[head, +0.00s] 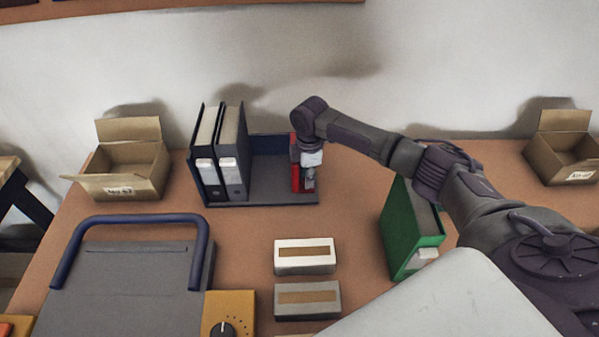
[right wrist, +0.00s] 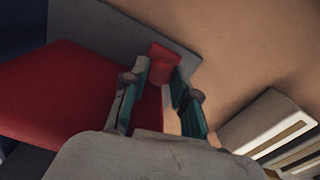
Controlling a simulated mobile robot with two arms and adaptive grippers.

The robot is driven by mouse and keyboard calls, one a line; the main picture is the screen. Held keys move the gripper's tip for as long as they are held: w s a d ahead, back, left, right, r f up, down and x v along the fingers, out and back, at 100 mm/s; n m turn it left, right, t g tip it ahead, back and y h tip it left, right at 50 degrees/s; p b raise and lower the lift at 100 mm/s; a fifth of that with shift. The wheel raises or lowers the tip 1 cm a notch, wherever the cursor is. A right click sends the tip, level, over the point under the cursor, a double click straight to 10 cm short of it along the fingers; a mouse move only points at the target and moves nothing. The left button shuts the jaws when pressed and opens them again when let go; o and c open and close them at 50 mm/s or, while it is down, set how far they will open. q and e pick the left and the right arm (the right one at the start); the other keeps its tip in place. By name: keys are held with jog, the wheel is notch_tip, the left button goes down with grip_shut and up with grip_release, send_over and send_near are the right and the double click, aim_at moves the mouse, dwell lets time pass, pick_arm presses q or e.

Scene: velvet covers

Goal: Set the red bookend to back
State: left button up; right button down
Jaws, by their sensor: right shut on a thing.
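The red bookend (head: 296,172) stands at the right end of a dark rack (head: 262,198) on the table. My right gripper (head: 310,182) reaches down at the bookend's right side. In the right wrist view the right gripper (right wrist: 160,95) is shut on a small red part of the bookend, between its two fingers. The bookend's broad red plate (right wrist: 75,95) spreads to the left there. Two black binders (head: 219,160) stand upright at the rack's left end, with a gap between them and the bookend. My left gripper is not in view.
A green binder (head: 405,235) stands to the right, under my right arm. Two labelled boxes (head: 305,256) lie in front of the rack. Open cartons stand at the back left (head: 135,170) and back right (head: 565,150). A grey machine (head: 125,280) with a blue handle fills the front left.

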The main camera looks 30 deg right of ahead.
jog(key=c, duration=0.9)
grip_release()
jog(key=shift+s+d, duration=0.15)
jog(key=shift+d, duration=0.15)
jog(key=shift+a+r, duration=0.1)
jog(key=shift+r, duration=0.05)
notch_tip(320, 180, up, 12)
jog(key=shift+f, duration=0.15)
